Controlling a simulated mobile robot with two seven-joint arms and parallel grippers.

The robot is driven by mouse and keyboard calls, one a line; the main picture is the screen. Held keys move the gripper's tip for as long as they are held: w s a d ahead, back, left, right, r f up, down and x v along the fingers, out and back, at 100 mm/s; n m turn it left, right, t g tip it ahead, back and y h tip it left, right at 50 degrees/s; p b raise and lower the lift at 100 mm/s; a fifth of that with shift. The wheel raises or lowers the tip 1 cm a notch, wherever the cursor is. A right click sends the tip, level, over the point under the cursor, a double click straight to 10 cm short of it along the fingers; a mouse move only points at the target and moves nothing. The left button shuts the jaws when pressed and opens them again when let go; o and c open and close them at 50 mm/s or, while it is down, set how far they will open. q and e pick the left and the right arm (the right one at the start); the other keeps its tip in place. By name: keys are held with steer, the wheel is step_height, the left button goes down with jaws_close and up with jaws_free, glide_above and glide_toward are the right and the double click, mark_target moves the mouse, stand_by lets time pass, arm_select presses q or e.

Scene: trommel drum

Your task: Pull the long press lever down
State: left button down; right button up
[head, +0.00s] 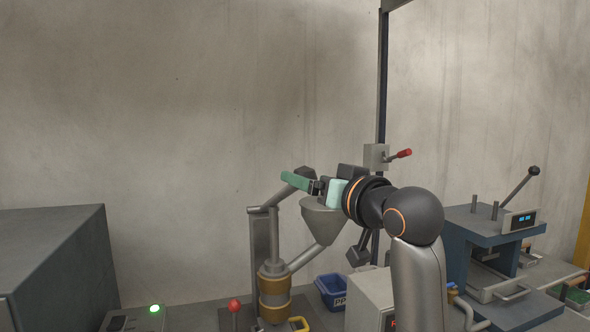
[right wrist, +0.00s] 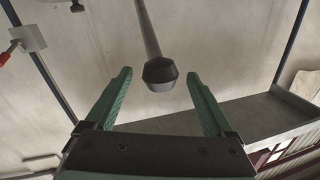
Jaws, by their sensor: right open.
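A long grey lever (head: 285,193) with a dark knob at its end rises from the stand with the funnel. In the right wrist view the dark knob (right wrist: 160,74) is between and just beyond my right gripper's green fingertips, with gaps on both sides. My right gripper (head: 296,181) is open and points left, close to the knob, which it partly covers in the head view. Whether it touches the lever I cannot tell. A second lever (head: 519,188) with a dark knob slants up from the blue press at the right. My left gripper is not in view.
A red-handled switch box (head: 376,157) is on the dark post behind my arm. A grey funnel (head: 330,220) is just below my right gripper. A blue bin (head: 332,291) and a red-knobbed stick (head: 234,306) are lower down. A dark cabinet (head: 60,265) is at the left.

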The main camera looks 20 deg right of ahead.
steer(key=p+x, duration=0.1)
steer(key=x, duration=0.5)
steer(key=shift+s, duration=0.1)
jaws_close()
stand_by(0.6)
